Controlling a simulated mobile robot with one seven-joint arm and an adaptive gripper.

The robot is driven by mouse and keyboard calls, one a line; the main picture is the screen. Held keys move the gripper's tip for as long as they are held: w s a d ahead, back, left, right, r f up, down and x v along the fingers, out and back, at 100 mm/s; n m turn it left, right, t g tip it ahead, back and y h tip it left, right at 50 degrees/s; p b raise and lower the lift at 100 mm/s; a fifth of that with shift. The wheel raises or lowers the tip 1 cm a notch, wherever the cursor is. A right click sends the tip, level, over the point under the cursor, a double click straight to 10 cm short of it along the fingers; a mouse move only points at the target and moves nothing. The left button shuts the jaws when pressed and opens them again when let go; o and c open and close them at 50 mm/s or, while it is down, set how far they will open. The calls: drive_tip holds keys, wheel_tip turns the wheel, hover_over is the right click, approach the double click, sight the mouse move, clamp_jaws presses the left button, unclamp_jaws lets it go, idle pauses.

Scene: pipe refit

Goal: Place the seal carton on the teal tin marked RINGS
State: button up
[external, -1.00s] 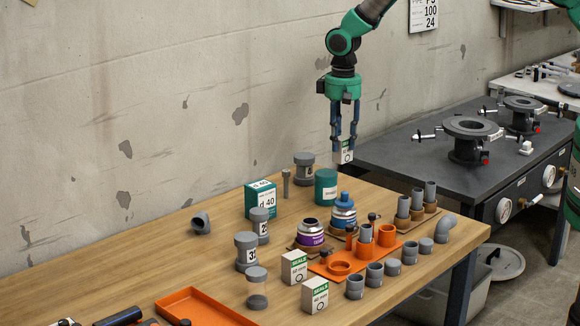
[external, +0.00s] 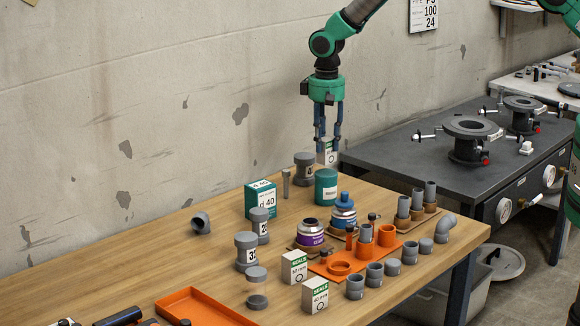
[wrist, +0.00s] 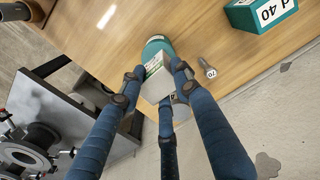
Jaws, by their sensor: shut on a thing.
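My gripper (external: 328,146) is shut on a small white seal carton (external: 327,156) with a green band, held upright between the fingers. The carton also shows between the fingers in the wrist view (wrist: 156,86). The teal tin (external: 326,188) stands on the wooden table at the back. In the external view the carton is right above the tin, its lower end close to the tin's top; I cannot tell whether they touch. In the wrist view the tin (wrist: 156,46) shows partly behind the carton. The word on its label is too small to read.
A grey capped jar (external: 304,168) stands close behind the tin on the left. A teal d 40 box (external: 260,200), a grey fitting (external: 286,184) and a blue-topped can (external: 343,214) are nearby. Two more seal cartons (external: 294,268) stand at the front.

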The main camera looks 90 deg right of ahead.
sight(326, 150)
drive_tip(key=shift+f, duration=1.4)
drive_tip(key=shift+f, duration=0.15)
drive_tip(key=o, duration=1.1)
drive_tip(key=shift+o, duration=0.2)
drive_tip(key=shift+r+b, duration=0.5)
drive_tip(key=shift+r, duration=5.6)
drive_tip(key=shift+r, duration=0.15)
